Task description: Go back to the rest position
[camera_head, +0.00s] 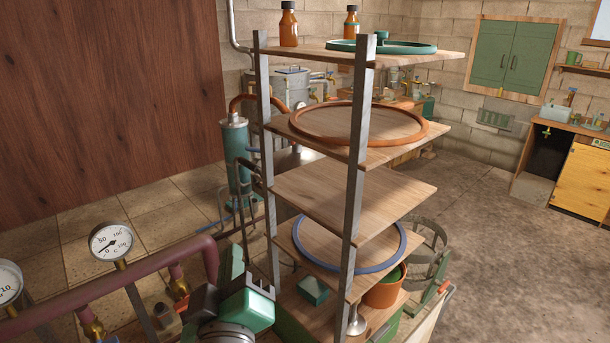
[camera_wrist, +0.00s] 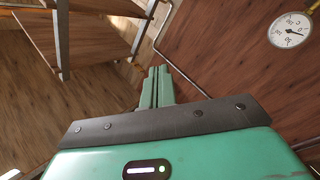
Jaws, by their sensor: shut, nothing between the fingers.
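My gripper (camera_wrist: 158,75) shows in the wrist view with its two green fingers together and nothing between them. In the camera_head view the green body of my wrist (camera_head: 247,310) is low in the picture, left of the shelf rack (camera_head: 357,150) and right of the dial gauges. The rack stands close beside it, and I cannot tell the exact gap. The wrist view shows rack boards at the upper left and wooden panelling beyond the fingers.
A dial gauge (camera_head: 111,241) and purple pipe (camera_head: 130,275) stand at the lower left. A blue-green cylinder (camera_head: 236,160) stands behind the rack. The rack holds an orange ring (camera_head: 415,135), a blue ring (camera_head: 402,246) and brown bottles (camera_head: 288,27). Open floor (camera_head: 500,250) lies to the right.

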